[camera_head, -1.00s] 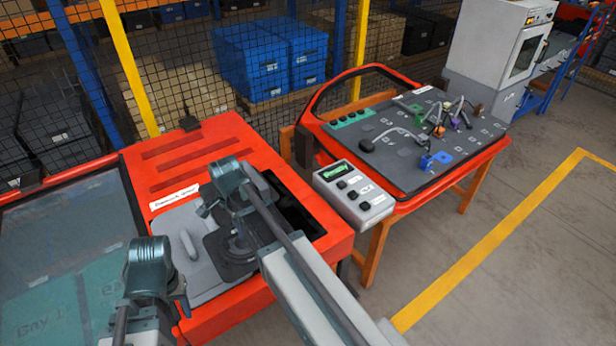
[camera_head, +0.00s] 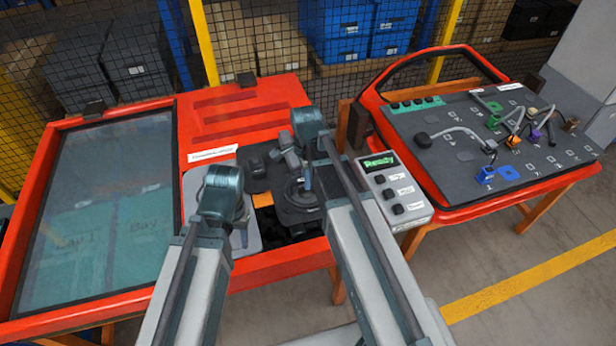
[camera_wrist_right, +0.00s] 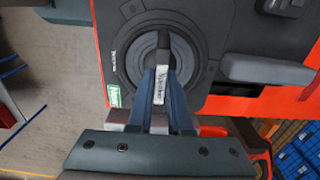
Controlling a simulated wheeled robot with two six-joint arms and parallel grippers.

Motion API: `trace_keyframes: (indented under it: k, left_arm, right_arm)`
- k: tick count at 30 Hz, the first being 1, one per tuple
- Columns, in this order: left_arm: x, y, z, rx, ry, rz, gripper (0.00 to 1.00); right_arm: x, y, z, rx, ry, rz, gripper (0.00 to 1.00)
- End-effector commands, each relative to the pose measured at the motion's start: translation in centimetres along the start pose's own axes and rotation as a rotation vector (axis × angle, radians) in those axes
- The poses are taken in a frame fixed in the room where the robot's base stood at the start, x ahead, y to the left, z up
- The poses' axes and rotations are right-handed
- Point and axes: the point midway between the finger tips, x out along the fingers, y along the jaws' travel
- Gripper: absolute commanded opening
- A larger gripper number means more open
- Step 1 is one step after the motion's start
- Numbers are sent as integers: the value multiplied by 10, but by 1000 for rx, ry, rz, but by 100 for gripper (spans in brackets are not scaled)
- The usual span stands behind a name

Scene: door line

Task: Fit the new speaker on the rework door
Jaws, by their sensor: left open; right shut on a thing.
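The speaker (camera_head: 300,207) is a dark plate with a round cone, over the open right part of the red case (camera_head: 290,262). In the right wrist view the speaker (camera_wrist_right: 205,75) fills the middle, with a green tag and a grip tab labelled "Speaker". My right gripper (camera_wrist_right: 162,85) is shut on that tab; it also shows in the head view (camera_head: 308,180). I cannot tell whether the speaker touches the case. My left gripper (camera_head: 238,222) is open and empty over the case's grey part. The door (camera_head: 440,165), with red frame and dark panel, stands at right.
A control box (camera_head: 395,190) reading "Ready" sits between case and door. Cables, clips and a blue bracket (camera_head: 486,175) are on the door panel. A glass pane (camera_head: 100,210) covers the case's left part. A mesh fence runs behind; floor is clear at lower right.

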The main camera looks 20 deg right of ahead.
Motion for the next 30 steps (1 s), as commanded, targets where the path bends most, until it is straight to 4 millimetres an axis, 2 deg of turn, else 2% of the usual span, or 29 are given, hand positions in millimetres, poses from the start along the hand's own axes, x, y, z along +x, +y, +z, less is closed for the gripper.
trace_keyframes:
  k: [8, 19, 30]
  left_arm:
    - [18, 2, -1, -1, 0, 0, 50]
    - [53, 5, -3, -1, 0, 0, 50]
    - [56, 6, -4, -1, 0, 0, 50]
  right_arm:
    - [18, 0, 0, 0, 0, 0, 0]
    - [53, 0, 0, 0, 0, 0, 0]
    - [57, 0, 0, 0, 0, 0, 0]
